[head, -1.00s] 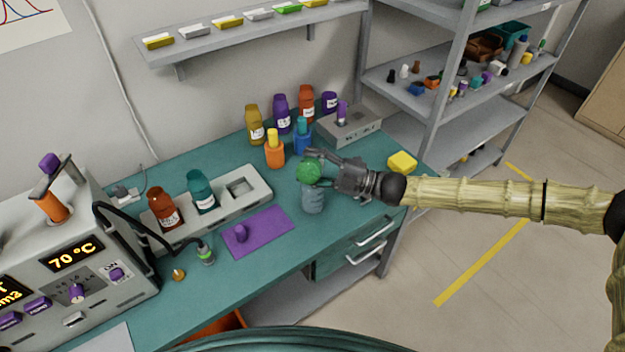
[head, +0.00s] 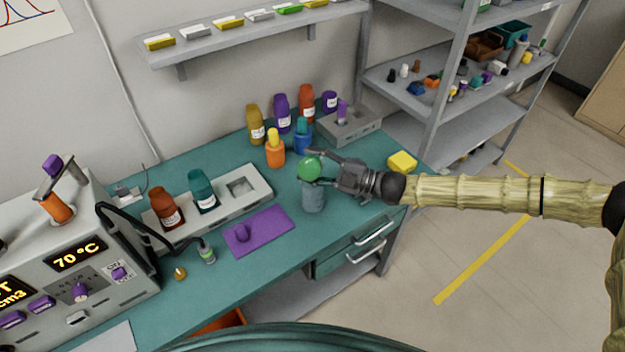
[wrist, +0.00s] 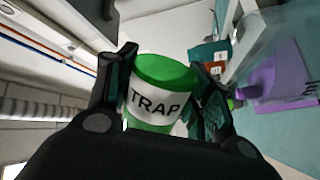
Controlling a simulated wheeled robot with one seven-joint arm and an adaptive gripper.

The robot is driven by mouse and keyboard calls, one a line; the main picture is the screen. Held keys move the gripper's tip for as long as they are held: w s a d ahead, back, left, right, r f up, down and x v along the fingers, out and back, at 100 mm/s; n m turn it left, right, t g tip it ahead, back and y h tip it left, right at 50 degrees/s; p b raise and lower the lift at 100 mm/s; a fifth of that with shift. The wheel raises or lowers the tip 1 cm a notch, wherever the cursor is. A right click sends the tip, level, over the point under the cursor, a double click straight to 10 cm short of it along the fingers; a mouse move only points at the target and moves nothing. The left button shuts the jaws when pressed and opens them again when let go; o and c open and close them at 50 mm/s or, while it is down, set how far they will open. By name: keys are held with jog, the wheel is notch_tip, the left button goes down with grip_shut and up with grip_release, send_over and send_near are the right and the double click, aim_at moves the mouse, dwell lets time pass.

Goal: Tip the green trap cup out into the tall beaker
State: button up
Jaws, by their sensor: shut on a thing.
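The green trap cup (head: 309,168) is held in my gripper (head: 322,169) above the tall beaker (head: 313,197). In the wrist view the trap cup (wrist: 160,95) has a white label reading TRAP and sits between the two fingers of my gripper (wrist: 163,85). In the head view a round green face of the cup is turned toward the camera, so the cup looks tilted. The beaker is bluish and see-through, and stands upright on the bench near its front right. The cup hides part of the beaker's rim. I cannot tell what is inside the cup or the beaker.
A purple mat (head: 262,228) with a small purple piece lies left of the beaker. An orange bottle (head: 275,152) and a blue bottle (head: 302,138) stand behind. A grey rack (head: 238,190) holds two bottles.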

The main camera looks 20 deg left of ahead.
jog(key=shift+w+m+p, duration=0.3)
jog(key=shift+m+p, duration=0.3)
jog(key=shift+m, duration=0.5)
dwell(0.6)
dwell(0.8)
